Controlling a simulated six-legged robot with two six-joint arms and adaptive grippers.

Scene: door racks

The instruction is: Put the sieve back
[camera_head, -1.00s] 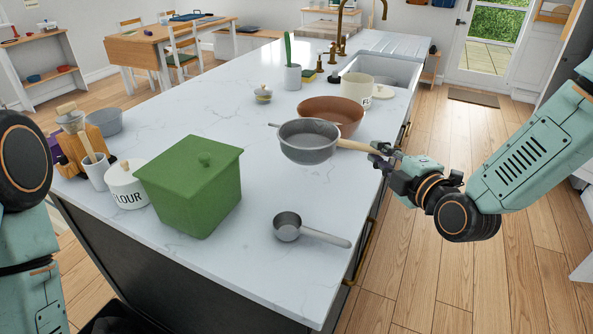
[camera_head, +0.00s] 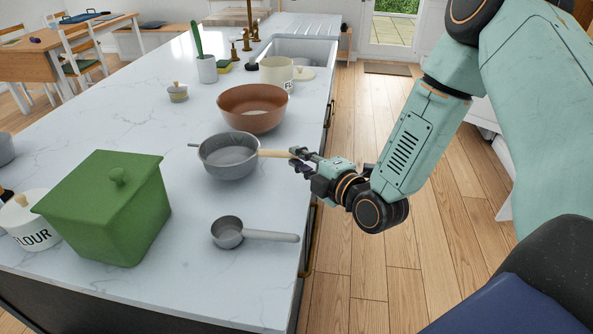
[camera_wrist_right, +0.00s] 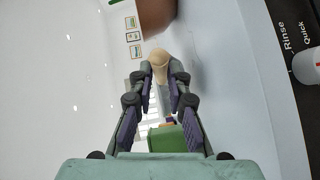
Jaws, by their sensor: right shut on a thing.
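The sieve (camera_head: 229,157) is a grey mesh bowl with a long wooden handle (camera_head: 277,153). It is over the white counter, in front of the brown bowl (camera_head: 252,107); I cannot tell whether its base touches the counter. My right gripper (camera_head: 301,160) is shut on the end of the handle, at the counter's right edge. In the right wrist view the tan handle end (camera_wrist_right: 161,66) is between the fingertips (camera_wrist_right: 160,85); the sieve's bowl is not clear there. My left gripper is not in view.
A small grey saucepan (camera_head: 228,232) lies in front of the sieve. A green lidded box (camera_head: 108,205) and a flour jar (camera_head: 27,222) stand at the left. A cream pot (camera_head: 276,73) is behind the brown bowl, near the sink.

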